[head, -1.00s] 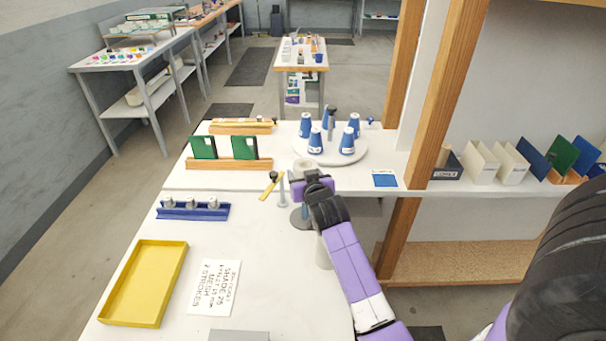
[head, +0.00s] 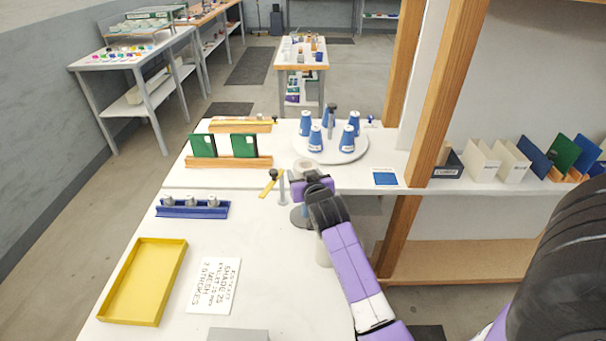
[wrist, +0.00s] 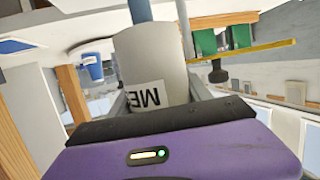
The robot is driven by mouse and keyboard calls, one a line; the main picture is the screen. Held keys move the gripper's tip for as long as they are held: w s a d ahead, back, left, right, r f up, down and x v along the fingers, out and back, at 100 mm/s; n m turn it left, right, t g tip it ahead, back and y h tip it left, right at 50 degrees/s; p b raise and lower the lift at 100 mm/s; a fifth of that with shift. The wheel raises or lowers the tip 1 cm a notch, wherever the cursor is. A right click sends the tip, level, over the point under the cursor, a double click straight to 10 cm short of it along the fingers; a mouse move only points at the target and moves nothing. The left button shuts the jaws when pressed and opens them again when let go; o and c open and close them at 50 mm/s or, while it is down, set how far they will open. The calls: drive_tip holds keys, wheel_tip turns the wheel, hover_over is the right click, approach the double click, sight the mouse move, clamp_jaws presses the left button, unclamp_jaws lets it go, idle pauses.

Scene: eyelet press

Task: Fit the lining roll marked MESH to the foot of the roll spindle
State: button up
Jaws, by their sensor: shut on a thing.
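The lining roll, a pale cylinder with a white label, is between my gripper's jaws (wrist: 160,100) in the wrist view. The roll (wrist: 150,55) shows the letters "ME"; the rest of its label is hidden. In the head view, a pale ring-shaped end (head: 306,165) shows just beyond my gripper (head: 311,183). A blue-grey post (wrist: 140,10) lines up with the roll's far end in the wrist view; I cannot tell whether the roll is around it. A grey disc (head: 299,217) lies partly hidden below my gripper. I cannot clearly identify the spindle's foot.
A thin grey post (head: 283,188) and a yellow lever (head: 268,187) with a black knob stand left of my gripper. Several blue cones stand on a round turntable (head: 350,158) beyond. A blue rack (head: 190,211), yellow tray (head: 112,319) and instruction card (head: 215,286) lie left.

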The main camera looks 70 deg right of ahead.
drive_tip(key=shift+s+f+b, duration=0.1)
drive_tip(key=shift+f+b, duration=0.45)
drive_tip(key=shift+f, duration=0.35)
drive_tip(key=shift+r, duration=0.1)
drive_tip(key=shift+r+p, duration=1.4)
drive_tip(key=shift+r, duration=0.3)
drive_tip(key=shift+a, duration=0.1)
idle(0.9)
drive_tip(key=shift+f+b, duration=1.75)
drive_tip(key=shift+f, duration=0.7)
idle(1.9)
